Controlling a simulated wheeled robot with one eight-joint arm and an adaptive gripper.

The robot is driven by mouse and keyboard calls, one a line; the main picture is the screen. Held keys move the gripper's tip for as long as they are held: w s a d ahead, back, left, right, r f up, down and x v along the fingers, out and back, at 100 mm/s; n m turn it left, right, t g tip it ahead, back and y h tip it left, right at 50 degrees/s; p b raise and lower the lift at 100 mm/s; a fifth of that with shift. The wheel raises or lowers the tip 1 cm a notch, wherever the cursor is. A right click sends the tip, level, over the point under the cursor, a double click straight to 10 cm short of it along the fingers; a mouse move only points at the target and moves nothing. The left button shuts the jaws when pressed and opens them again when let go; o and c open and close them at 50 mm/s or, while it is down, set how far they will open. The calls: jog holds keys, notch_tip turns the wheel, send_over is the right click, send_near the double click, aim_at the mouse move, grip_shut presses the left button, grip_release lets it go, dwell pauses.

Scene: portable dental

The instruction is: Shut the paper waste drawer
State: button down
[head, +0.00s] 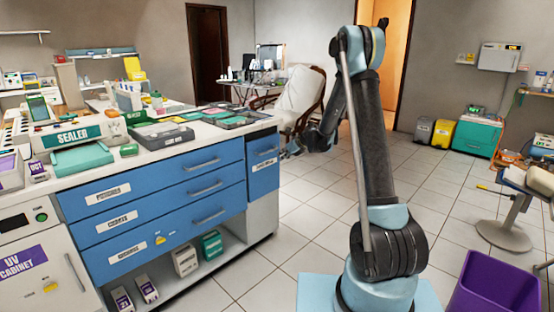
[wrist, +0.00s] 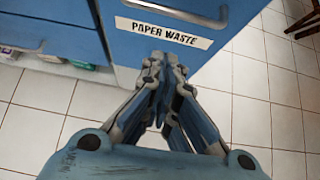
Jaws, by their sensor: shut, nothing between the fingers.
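The paper waste drawer (head: 262,172) is the narrow blue front at the right end of the counter in the head view. In the wrist view its blue face (wrist: 125,48) carries a white "PAPER WASTE" label (wrist: 163,32), with a metal handle (wrist: 208,18) beyond it. In the head view it looks nearly flush with the cabinet; I cannot tell whether a small gap is left. My gripper (wrist: 165,60) is shut and empty, its fingertips close to the drawer face just by the label. Contact is not clear.
Wide blue drawers (head: 160,205) lie left of the paper waste drawer, above an open shelf with boxes (head: 186,261). A reclined chair (head: 300,98) stands behind. A purple bin (head: 495,285) is at front right. The tiled floor right of the counter is mostly clear.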

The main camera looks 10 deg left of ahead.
jog(key=s+d+r+n+g+h, duration=0.1)
jog(key=s+d+r+n, duration=0.4)
jog(key=s, duration=0.5)
jog(key=s+d+r+n+h, duration=0.2)
jog(key=s+d+r+n, duration=0.15)
jog(key=s+d, duration=0.45)
jog(key=s+d+r+n+g+h, duration=0.1)
jog(key=s+d+r+n, duration=0.4)
jog(key=s, duration=0.6)
jog(key=s+d+f+n+h, duration=0.1)
jog(key=s+d+f+n, duration=0.2)
jog(key=s, duration=0.6)
jog(key=s+d+f+n+g+h, duration=0.1)
jog(key=s+d+f+n, duration=0.2)
jog(key=s, duration=0.6)
jog(key=s+d+f+n+h, duration=0.2)
jog(key=s+d+n, duration=0.4)
jog(key=s, duration=0.3)
jog(key=shift+d+f+g, duration=0.3)
jog(key=shift+f+g, duration=0.1)
jog(key=shift+f, duration=0.3)
